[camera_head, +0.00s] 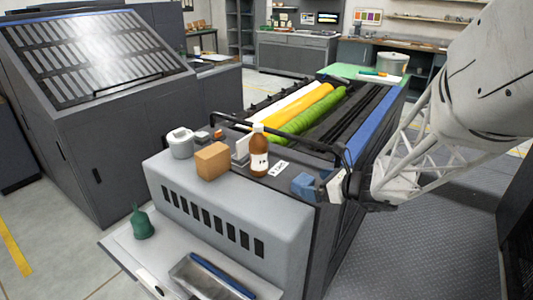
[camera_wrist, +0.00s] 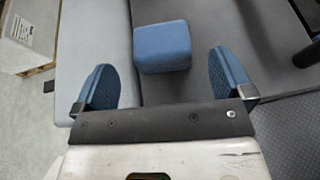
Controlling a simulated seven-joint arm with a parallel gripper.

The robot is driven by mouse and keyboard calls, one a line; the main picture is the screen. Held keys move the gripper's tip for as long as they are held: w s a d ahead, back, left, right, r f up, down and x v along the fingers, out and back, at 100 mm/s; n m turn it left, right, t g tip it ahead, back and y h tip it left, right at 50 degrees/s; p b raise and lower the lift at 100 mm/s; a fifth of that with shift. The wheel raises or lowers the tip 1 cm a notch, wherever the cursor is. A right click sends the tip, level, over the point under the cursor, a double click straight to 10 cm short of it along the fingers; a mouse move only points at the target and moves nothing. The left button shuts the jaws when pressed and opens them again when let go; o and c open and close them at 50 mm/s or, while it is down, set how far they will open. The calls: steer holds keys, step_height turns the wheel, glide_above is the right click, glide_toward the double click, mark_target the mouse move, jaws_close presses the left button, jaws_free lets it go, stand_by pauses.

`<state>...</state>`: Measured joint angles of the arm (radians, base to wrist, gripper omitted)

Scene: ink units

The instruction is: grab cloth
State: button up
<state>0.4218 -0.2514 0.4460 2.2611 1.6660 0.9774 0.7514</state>
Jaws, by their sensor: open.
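A blue block-shaped piece (camera_wrist: 162,47), which I take to be the folded cloth, lies on a grey surface in the wrist view. It looks like the blue piece (camera_head: 304,185) at the right end of the machine top in the head view. My gripper (camera_wrist: 163,82) is open and empty, with its two blue-padded fingers spread wide. The blue piece sits ahead of the fingertips, roughly centred between them, and does not appear to touch either. In the head view my gripper (camera_head: 338,187) is just right of the blue piece, partly hidden by its own wrist.
A brown bottle (camera_head: 259,152), an orange-brown box (camera_head: 212,161) and a white pot (camera_head: 180,143) stand left of the blue piece. A dark curved bar (camera_head: 330,152) runs behind it. Yellow and green rolls (camera_head: 308,118) lie further back. A small white label (camera_head: 279,169) is nearby.

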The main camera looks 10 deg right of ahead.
mark_target(301, 178)
steer(key=shift+w, duration=0.1)
stand_by(0.3)
steer(key=shift+x, duration=2.55)
steer(key=shift+r, duration=0.1)
steer(key=c, duration=1)
steer(key=shift+r, duration=0.15)
steer(key=shift+r, duration=0.55)
steer(key=shift+s+r, duration=0.2)
steer(key=shift+r, duration=0.4)
steer(key=shift+s+r, duration=0.15)
steer(key=shift+r, duration=0.4)
steer(key=s+a+r, duration=0.1)
steer(key=s, duration=1.4)
steer(key=shift+a+r, duration=0.15)
steer(key=shift+a, duration=0.1)
